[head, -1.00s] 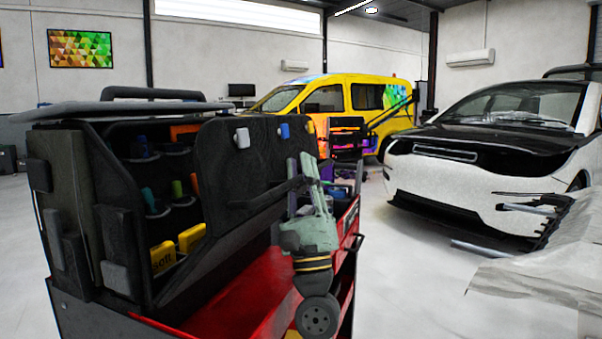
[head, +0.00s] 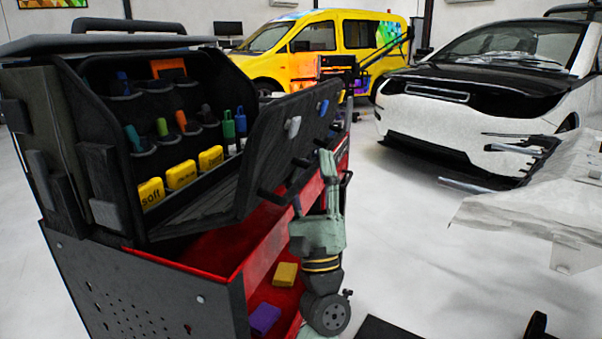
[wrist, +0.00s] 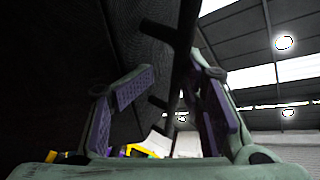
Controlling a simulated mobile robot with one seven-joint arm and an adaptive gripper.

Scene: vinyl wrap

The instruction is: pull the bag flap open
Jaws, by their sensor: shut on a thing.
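The black bag (head: 62,140) stands on a red and dark cart, with its front flap (head: 272,150) swung outward and tilted away from the opening. Inside the bag, several coloured tools sit in loops above yellow packs. My gripper (head: 312,188) is at the lower right edge of the flap, fingers pointing up. In the wrist view, my gripper (wrist: 170,100) has its purple-padded fingers on either side of a dark bar (wrist: 183,50) on the flap, and is shut on it. The exact contact is dark and partly hidden.
The red cart tray (head: 230,258) lies below, with a yellow block (head: 286,274) and a purple block (head: 265,319) in its lower part. A white car (head: 470,110) and a yellow van (head: 345,38) stand behind.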

